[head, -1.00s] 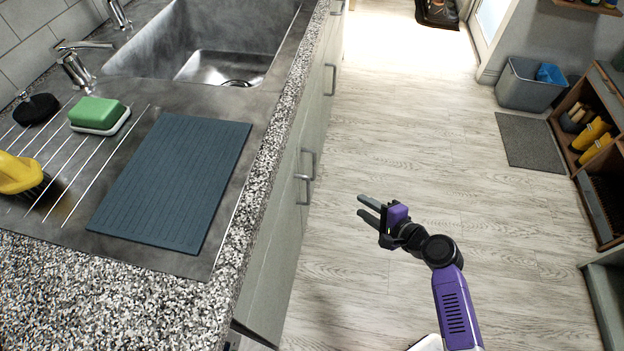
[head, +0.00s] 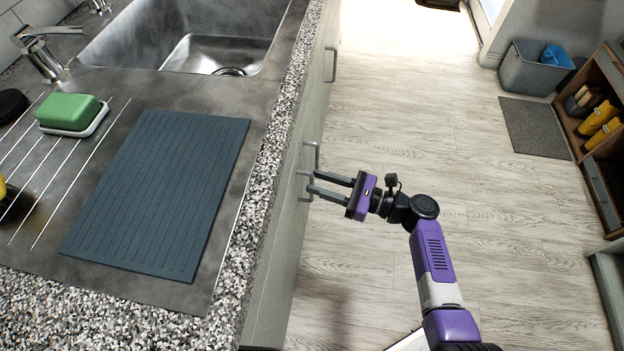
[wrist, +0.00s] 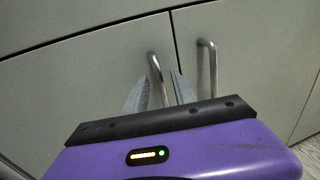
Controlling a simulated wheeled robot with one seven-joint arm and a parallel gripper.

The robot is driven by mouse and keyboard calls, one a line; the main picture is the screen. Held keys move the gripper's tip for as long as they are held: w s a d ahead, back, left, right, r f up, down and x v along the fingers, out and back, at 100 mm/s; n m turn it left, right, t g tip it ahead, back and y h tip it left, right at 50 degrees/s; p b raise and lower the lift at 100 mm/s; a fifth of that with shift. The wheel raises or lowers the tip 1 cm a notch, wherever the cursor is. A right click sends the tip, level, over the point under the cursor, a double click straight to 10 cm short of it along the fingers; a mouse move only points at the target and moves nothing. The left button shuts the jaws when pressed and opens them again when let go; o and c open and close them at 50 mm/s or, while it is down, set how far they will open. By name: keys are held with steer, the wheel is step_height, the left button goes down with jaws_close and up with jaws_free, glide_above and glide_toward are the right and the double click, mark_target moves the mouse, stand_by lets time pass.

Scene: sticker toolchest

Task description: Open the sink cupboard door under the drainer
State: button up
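The grey-green cupboard doors stand shut under the drainer side of the worktop. The door with the nearer handle (head: 304,187) is on the left in the wrist view (wrist: 65,105). My gripper (head: 316,183) is open, its two dark fingers pointing at the cupboard front. In the wrist view its fingers (wrist: 160,92) stand either side of the left door's upright metal handle (wrist: 157,72), with gaps visible. The other door's handle (wrist: 211,65) lies just right of the right finger; it also shows in the head view (head: 313,153).
The speckled worktop edge (head: 262,190) overhangs above the handles. A dark ribbed mat (head: 160,195), a green sponge (head: 68,107) and the sink (head: 190,45) are on top. The pale wood floor (head: 430,130) beside my arm is clear.

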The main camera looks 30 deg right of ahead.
steer(key=shift+x, duration=1.2)
jaws_close()
stand_by(0.6)
